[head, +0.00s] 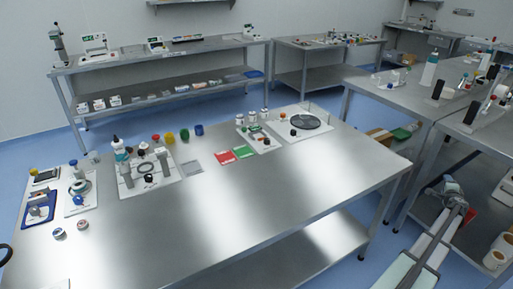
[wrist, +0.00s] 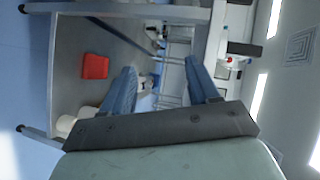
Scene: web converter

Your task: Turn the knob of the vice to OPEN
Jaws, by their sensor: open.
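I cannot make out for sure which fixture is the vice, and no OPEN mark is readable. Small fixtures stand on the steel table in the head view. A blue fixture (head: 38,210) is at its far left end. Beside it is a white plate with a round part and blue knobs (head: 80,190). Further right is a plate with grey posts and a black ring (head: 146,168). My gripper (head: 450,187) is at the right, off the table and far from these fixtures. In the wrist view my gripper (wrist: 162,66) has its two blue fingers apart with nothing between them.
The steel table (head: 240,215) has a wide bare middle and front. Green and red cards (head: 232,156) and a plate with a dark disc (head: 305,122) lie toward its right end. A bench with a lower shelf (head: 480,133) stands near my gripper; a red bin (wrist: 95,66) shows in the wrist view.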

